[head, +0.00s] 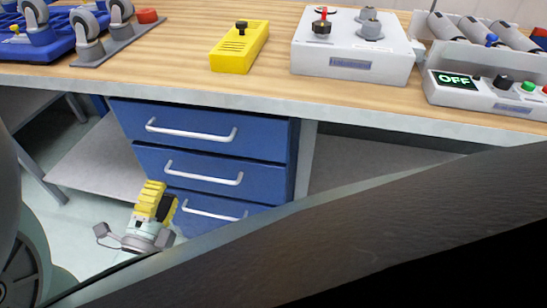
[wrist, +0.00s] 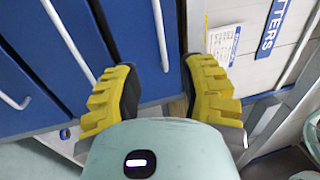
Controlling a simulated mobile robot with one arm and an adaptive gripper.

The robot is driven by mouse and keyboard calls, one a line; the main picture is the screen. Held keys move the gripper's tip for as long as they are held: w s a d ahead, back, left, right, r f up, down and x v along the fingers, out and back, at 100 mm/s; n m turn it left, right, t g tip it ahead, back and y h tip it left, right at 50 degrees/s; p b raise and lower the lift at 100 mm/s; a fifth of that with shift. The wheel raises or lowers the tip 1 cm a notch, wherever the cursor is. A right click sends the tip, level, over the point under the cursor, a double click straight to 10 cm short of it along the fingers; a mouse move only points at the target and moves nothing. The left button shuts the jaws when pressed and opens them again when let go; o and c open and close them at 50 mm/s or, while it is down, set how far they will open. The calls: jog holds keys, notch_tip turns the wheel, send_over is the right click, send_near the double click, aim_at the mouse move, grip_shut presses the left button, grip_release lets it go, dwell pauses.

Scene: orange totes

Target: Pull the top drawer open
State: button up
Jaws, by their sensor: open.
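The top drawer (head: 203,125) is the uppermost of three blue drawers under the worktop, and it looks shut. Its white bar handle (head: 190,134) runs across the front. My gripper (head: 161,190) has yellow ribbed fingers pointing up and stands in front of the lower drawers, below the top handle in the head view. It is open and empty. In the wrist view my gripper (wrist: 160,78) has its fingers apart, with the end of a white handle (wrist: 161,38) showing between and beyond them. That handle appears to be the top drawer's; contact is not visible.
The middle drawer (head: 210,178) and bottom drawer (head: 195,222) look shut, with similar handles. The worktop (head: 180,55) overhangs the cabinet and holds a yellow box (head: 239,47) and a grey box (head: 352,65). A grey shelf (head: 97,165) lies left of the drawers.

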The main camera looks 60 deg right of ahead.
aim_at(190, 133)
jog(key=shift+x, duration=7.9)
jog(key=shift+o, duration=0.2)
grip_shut()
